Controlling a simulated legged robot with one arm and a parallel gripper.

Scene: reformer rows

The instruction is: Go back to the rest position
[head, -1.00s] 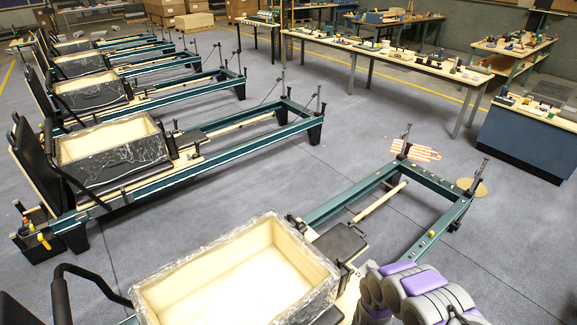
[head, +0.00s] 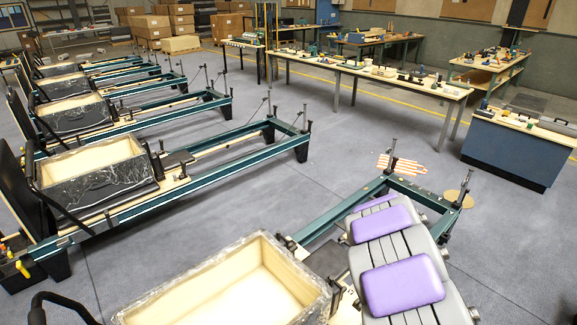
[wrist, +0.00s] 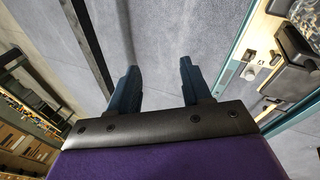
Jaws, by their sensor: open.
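My gripper (wrist: 158,85) shows in the wrist view with its two dark blue fingers spread apart. Nothing is between the fingers; grey floor shows beyond them. In the head view my grey and purple arm is at the lower right, in front of the nearest reformer's green frame (head: 330,219). The gripper's fingers do not show in the head view.
An open box (head: 262,238) with pale insides sits on the nearest reformer. Several similar reformers with boxes (head: 150,187) stand in a row at the left. Long workbenches (head: 385,75) and a blue cabinet (head: 508,150) stand behind. Grey floor (head: 190,255) between the reformers is clear.

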